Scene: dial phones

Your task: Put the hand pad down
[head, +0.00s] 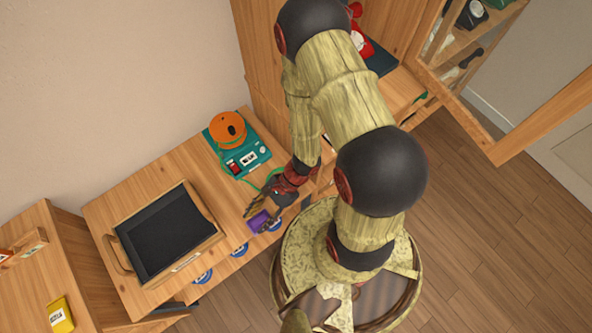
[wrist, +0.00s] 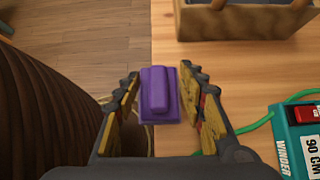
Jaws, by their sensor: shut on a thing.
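The hand pad, taken to be the purple block (head: 260,221), shows near the front edge of the wooden table. In the wrist view the purple pad (wrist: 157,95) has a raised rounded bar on a flat base. It lies between the two fingers of my gripper (wrist: 159,80), over the line of the table edge. My gripper (head: 262,207) is shut on it. Whether its underside touches the wood cannot be told. A green cord shows close to the right finger and runs to the teal winder box (wrist: 302,135).
The teal winder (head: 238,160) with an orange disc stands at the table's back right. A wooden tray with a dark inside (head: 165,235) takes up the left. Bare wood (head: 207,178) lies between them. Blue round items line the table front. The floor (wrist: 80,60) lies beyond the edge.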

